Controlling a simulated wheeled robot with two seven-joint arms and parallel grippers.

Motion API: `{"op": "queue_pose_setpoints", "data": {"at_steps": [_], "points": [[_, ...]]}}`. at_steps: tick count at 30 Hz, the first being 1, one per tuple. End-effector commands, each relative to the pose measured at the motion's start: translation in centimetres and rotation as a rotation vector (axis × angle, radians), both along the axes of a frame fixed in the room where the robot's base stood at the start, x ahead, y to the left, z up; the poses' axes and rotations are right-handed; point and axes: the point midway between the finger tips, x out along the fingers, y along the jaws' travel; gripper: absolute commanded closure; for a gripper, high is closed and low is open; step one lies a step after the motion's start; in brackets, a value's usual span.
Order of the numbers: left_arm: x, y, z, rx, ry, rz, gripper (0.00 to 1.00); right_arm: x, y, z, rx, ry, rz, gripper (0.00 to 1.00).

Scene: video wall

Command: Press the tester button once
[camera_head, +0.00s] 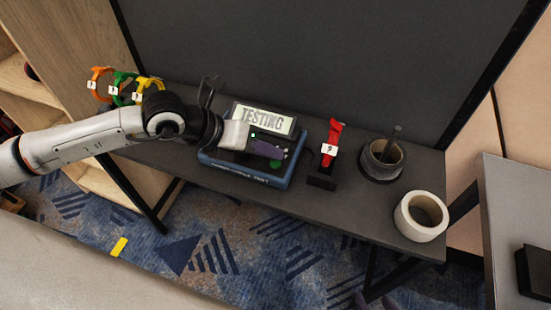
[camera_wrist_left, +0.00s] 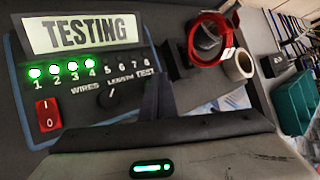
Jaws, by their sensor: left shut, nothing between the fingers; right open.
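The tester is a blue-edged box (camera_head: 230,172) on the dark table, with a raised screen (camera_head: 265,119) reading TESTING. In the left wrist view its screen (camera_wrist_left: 82,32) tops a row of lights; 1 to 4 glow green and 5 to 8 look unlit. A red switch (camera_wrist_left: 47,115) and a black knob (camera_wrist_left: 109,97) sit below. My left gripper (camera_head: 275,153) is shut and empty over the tester's right part. Its fingers (camera_wrist_left: 158,97) cover the area under the TEST label, hiding the button there. A small green patch (camera_head: 275,163) shows beside the fingertips. My right gripper (camera_head: 376,302) is open at the bottom edge.
A red strap (camera_head: 334,133) with a white tag stands in a black holder right of the tester. Orange, green and yellow straps (camera_head: 123,88) are at the back left. The table's front strip is clear.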

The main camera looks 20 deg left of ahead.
Motion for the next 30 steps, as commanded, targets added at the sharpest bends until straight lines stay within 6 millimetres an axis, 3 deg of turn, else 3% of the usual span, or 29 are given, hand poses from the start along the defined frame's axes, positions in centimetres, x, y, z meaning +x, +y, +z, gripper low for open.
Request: {"op": "queue_pose_setpoints", "data": {"at_steps": [11, 25, 30], "points": [[0.0, 0.0, 0.3, -0.001, -0.001, 0.0, 1.0, 0.0, 0.0, 0.2, -0.001, 0.0, -0.001, 0.58], [0.0, 0.0, 4.8, -0.001, -0.002, 0.001, 1.0, 0.0, 0.0, 3.1, -0.001, 0.001, -0.001, 0.58], [0.0, 0.0, 5.2, -0.001, 0.0, -0.001, 1.0, 0.0, 0.0, 3.3, -0.001, 0.0, -0.001, 0.58]]}}
